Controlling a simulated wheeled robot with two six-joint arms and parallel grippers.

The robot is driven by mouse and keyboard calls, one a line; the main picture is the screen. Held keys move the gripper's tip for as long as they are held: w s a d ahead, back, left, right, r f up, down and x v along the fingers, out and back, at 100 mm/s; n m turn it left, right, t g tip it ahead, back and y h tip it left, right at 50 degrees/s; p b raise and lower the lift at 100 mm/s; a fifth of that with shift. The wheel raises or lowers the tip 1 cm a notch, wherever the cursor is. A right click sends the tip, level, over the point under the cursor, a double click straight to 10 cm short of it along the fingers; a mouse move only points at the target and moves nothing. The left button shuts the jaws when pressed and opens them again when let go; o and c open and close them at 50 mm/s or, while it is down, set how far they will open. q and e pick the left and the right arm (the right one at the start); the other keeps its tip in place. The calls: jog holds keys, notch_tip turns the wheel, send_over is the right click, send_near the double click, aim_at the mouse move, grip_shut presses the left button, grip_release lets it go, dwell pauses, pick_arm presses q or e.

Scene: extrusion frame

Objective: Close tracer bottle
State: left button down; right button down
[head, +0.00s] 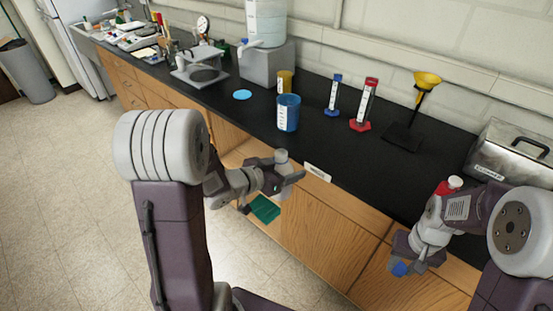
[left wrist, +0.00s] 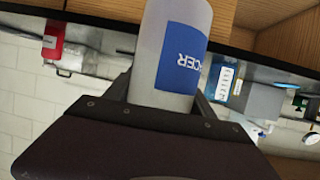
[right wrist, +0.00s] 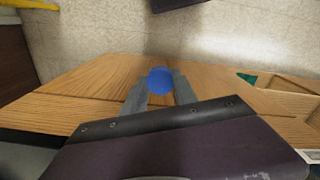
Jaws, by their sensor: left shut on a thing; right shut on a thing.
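The tracer bottle (left wrist: 180,45) is white with a blue label in the left wrist view. My left gripper (left wrist: 165,95) is shut around it. In the head view my left gripper (head: 285,178) is just in front of the counter edge, with the grey-white top of the bottle (head: 281,156) showing above the fingers. The bottle's mouth cannot be made out. My right gripper (head: 402,258) is shut on a round blue cap (head: 400,269), low in front of the cabinet doors. The cap (right wrist: 160,81) also shows between the fingertips in the right wrist view. Bottle and cap are well apart.
A red bottle (head: 447,187) stands near my right arm. A green item (head: 264,208) lies below my left gripper.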

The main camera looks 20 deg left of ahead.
pick_arm(q)
jog(key=w+d+f+m+h, duration=0.1)
jog(key=w+d+f, duration=0.1)
jog(key=d, duration=0.5)
jog(key=w+d+f+m+g+h, duration=0.1)
jog(key=w+d+f, duration=0.1)
jog(key=d, duration=0.4)
jog(key=shift+w+d+f+h, duration=0.3)
jog(key=shift+w+d, duration=0.1)
jog(key=shift+w, duration=0.15)
